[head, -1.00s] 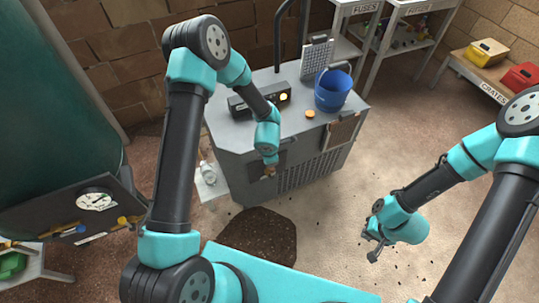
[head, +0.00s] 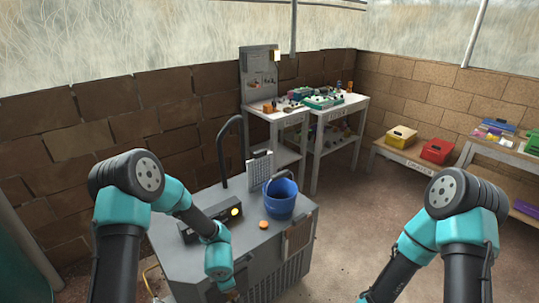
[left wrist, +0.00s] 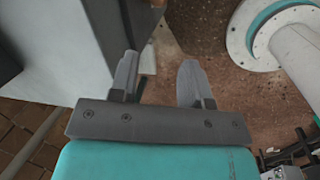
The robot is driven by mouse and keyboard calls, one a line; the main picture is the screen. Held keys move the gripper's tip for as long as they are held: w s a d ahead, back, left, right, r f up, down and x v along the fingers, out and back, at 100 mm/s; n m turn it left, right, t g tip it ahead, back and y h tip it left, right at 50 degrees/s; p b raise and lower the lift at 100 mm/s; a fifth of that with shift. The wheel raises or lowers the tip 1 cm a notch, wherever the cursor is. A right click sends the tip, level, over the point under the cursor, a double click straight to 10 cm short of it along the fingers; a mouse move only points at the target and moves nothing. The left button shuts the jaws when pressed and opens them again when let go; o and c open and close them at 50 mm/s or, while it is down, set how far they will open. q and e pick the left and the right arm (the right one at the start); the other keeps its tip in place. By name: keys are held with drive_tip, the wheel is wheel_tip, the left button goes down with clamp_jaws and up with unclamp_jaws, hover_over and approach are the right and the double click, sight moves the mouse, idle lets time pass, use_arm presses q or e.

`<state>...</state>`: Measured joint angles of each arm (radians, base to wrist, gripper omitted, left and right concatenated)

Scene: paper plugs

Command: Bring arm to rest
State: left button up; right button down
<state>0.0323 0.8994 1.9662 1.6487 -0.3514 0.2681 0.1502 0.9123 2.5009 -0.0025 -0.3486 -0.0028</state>
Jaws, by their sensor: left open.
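My left arm reaches down over the near side of the grey machine cabinet (head: 185,262). Its gripper lies at the bottom edge of the head view, mostly cut off. In the left wrist view my left gripper (left wrist: 160,76) is open, with nothing seen held between its fingers. The cabinet's pale side (left wrist: 55,60) stands to the left of the fingers, and brown floor shows beyond them. A small brownish patch shows behind the left finger; I cannot tell what it is. My right arm comes in at the lower right of the head view, its gripper out of frame.
On the cabinet top are a blue bucket (head: 281,197), an orange disc (head: 263,225) and a black box with a yellow light (head: 235,211). Shelves (head: 283,112) stand behind. Yellow (head: 401,136) and red (head: 437,150) crates sit at the right. Floor right of the cabinet is clear.

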use_arm(q)
drive_tip(key=s+a+f+m+g+h, duration=0.1)
drive_tip(key=s+a+f+m+h, duration=0.1)
drive_tip(key=s+m, duration=0.6)
drive_tip(key=s+a+f+m+h, duration=0.2)
drive_tip(key=s+m, duration=0.7)
drive_tip(key=m, duration=0.4)
drive_tip(key=shift+m+g, duration=0.3)
drive_tip(key=shift+g, duration=0.1)
